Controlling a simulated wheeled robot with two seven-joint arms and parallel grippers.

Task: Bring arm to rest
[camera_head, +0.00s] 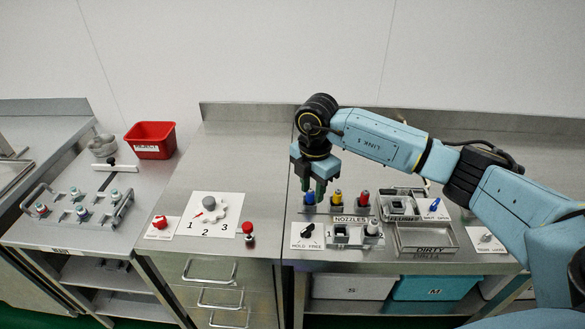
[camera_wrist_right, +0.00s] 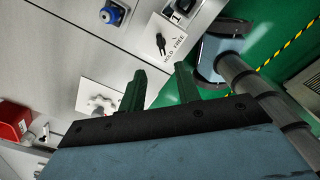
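My right arm reaches in from the right over the counter, with its gripper (camera_head: 313,188) pointing down. The green fingertips appear just above the blue nozzle (camera_head: 309,198) in the head view. In the right wrist view the two fingers (camera_wrist_right: 161,85) stand apart with nothing between them. In that view the blue nozzle (camera_wrist_right: 111,14) is well clear of the fingers. My left arm and gripper do not show.
Yellow (camera_head: 337,198) and red (camera_head: 364,198) nozzles stand beside the blue one. A black knob (camera_head: 307,231), a DIRTY tray (camera_head: 425,251) and a numbered dial (camera_head: 209,205) sit on the counters. A red bin (camera_head: 150,140) stands back left. Bare steel (camera_head: 250,165) lies left of my gripper.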

